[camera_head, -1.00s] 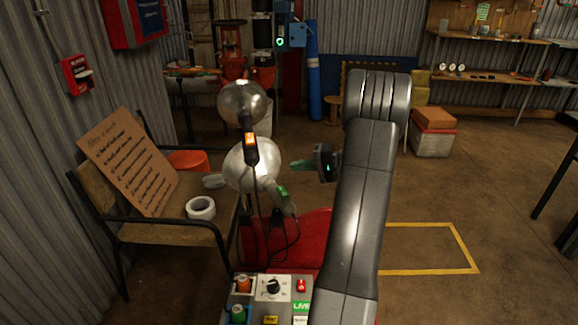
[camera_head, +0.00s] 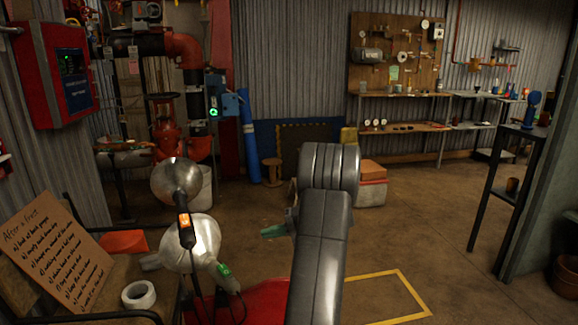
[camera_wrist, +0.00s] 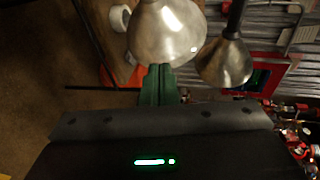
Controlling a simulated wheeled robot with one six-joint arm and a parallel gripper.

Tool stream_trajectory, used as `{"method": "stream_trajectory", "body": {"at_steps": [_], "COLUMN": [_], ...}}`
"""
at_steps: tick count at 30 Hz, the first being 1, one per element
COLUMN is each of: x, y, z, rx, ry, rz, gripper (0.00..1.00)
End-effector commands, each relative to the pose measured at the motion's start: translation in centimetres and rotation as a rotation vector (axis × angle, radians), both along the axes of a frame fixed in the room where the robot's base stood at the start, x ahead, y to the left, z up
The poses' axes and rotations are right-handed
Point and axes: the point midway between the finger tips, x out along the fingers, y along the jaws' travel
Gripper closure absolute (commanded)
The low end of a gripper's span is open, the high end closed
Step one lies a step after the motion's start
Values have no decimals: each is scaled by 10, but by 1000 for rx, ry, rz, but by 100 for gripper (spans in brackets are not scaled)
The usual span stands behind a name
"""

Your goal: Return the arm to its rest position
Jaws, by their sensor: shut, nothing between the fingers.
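My gripper (camera_head: 273,230) is partly hidden behind my grey arm in the head view, with its green fingers pointing left. In the wrist view the green fingers (camera_wrist: 158,84) are together with nothing between them. My arm (camera_head: 322,240) rises from the bottom of the head view, with its rounded joint uppermost. In the wrist view the fingertips overlap the lower edge of a silvery bell-shaped shade (camera_wrist: 167,35); contact cannot be told.
Two silvery shades, upper (camera_head: 176,180) and lower (camera_head: 190,243), stand left of my gripper. A bench (camera_head: 110,315) holds a cardboard sign (camera_head: 50,250) and a white tape roll (camera_head: 138,294). Red pipework (camera_head: 168,130) stands behind. Open floor (camera_head: 420,235) lies to the right.

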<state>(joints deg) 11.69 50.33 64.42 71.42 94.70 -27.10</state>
Motion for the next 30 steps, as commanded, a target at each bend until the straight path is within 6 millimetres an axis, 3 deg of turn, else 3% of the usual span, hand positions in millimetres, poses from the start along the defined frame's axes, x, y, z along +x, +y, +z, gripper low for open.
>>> {"method": "stream_trajectory", "body": {"at_steps": [5, 21, 27, 30], "x": [-1, -2, -2, -2], "y": [20, 116, 132, 130], "z": [-6, -32, -35, -34], "rx": [-1, 0, 0, 0], "ry": [0, 1, 0, 0], "rz": [3, 2, 1, -1], "gripper": [100, 100, 100, 100]}}
